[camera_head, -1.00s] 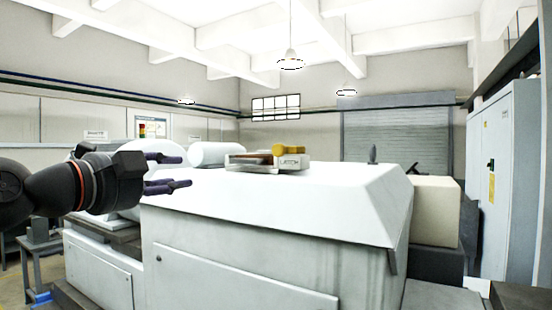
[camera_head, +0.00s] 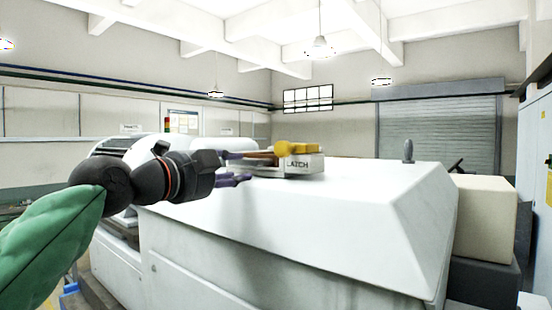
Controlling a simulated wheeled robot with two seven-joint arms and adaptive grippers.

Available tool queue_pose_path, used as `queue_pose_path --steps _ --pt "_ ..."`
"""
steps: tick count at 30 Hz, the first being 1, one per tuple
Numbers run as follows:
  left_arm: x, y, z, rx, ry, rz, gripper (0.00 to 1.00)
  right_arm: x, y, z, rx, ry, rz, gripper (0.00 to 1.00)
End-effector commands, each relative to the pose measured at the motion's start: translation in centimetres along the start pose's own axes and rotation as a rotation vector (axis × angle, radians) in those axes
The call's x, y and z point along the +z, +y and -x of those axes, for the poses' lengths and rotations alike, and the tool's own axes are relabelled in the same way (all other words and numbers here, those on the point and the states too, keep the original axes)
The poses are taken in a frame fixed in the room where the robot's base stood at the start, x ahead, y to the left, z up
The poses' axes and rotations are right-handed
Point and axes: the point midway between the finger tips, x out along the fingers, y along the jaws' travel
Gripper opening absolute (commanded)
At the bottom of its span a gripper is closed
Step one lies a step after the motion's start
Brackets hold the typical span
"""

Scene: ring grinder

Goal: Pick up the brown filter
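The brown filter (camera_head: 264,153) is a small brown piece at the left side of a light box labelled "LATCH" (camera_head: 304,165) on top of the white machine. A yellow piece (camera_head: 298,148) lies beside it on the box. My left gripper (camera_head: 250,167) is open, its purple fingers pointing right at the box's left end. The upper finger overlaps the brown filter in the picture and partly hides it. I cannot tell whether they touch. My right gripper is not in view.
The white machine (camera_head: 350,210) fills the middle, with a clear top right of the box. A dark knob (camera_head: 408,151) stands at its far right. A cream block (camera_head: 487,225) is beside the machine, and a grey shutter (camera_head: 440,125) is behind.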

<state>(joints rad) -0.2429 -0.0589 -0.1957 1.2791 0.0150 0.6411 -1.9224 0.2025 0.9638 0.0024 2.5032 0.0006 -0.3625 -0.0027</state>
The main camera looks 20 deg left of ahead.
Motion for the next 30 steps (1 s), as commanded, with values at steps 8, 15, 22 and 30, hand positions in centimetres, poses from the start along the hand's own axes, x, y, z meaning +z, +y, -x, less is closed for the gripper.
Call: queue_pose_path --steps 8,15,22,30 --pt "0.8 -0.7 -3.1 -0.001 -0.003 0.001 0.37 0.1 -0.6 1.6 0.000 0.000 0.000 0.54" --pt "0.7 -0.6 -5.1 -0.004 -0.001 0.000 0.37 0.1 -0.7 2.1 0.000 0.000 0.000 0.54" --pt "0.7 -0.5 -5.2 -0.005 -0.001 0.000 0.37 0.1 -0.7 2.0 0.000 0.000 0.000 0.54" --pt "0.8 -0.6 -5.1 -0.008 -0.002 0.000 0.00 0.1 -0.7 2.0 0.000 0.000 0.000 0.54"
